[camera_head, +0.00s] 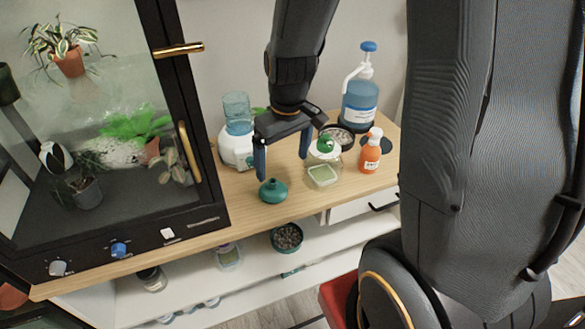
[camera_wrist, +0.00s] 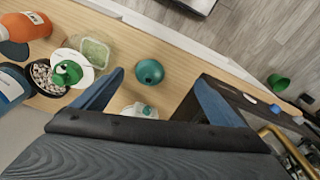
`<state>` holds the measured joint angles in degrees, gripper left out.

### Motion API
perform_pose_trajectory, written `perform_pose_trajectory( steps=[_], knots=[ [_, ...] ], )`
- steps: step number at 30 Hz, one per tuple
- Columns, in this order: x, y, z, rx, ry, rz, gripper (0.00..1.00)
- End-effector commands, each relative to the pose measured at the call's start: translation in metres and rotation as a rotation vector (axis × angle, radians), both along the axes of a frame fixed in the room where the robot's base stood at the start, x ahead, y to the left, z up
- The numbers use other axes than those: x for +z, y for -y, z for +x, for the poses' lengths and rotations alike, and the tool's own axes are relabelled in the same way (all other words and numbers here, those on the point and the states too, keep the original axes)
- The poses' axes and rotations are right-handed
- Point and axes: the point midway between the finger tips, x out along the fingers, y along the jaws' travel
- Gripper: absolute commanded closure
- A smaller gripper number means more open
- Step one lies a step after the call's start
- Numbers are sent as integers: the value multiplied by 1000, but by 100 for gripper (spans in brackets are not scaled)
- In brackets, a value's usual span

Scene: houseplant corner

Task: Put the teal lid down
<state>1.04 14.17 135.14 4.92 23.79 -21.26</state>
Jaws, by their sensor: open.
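The teal lid (camera_head: 272,191) is a small rounded piece with a short knob. It rests on the wooden top near its front edge. In the wrist view the lid (camera_wrist: 149,72) shows beyond the fingertips, between the two blue fingers. My gripper (camera_head: 282,167) is open and empty, with its fingers pointing down above the wooden top. The lid is below the left finger and appears apart from both fingers. The wrist view shows the open gripper (camera_wrist: 162,78) with a wide gap.
A glass terrarium cabinet (camera_head: 190,215) stands left. Right of the lid are a small green-filled container (camera_head: 322,176), an orange bottle (camera_head: 370,152) and a blue pump bottle (camera_head: 359,100). A white device with a blue tank (camera_head: 238,112) stands behind. The wooden top's front edge is close.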

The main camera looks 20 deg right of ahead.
Motion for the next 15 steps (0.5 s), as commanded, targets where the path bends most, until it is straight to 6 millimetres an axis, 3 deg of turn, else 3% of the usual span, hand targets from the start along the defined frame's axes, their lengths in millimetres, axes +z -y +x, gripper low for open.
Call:
perform_pose_trajectory(
  steps=[3,6,10,15],
  knots=[
    [18,-2,-38,-127,10,2,8],
    [25,-2,-61,-209,16,5,8],
    [29,0,-76,-268,18,7,8],
    [29,0,-79,-282,18,7,8]
  ],
)
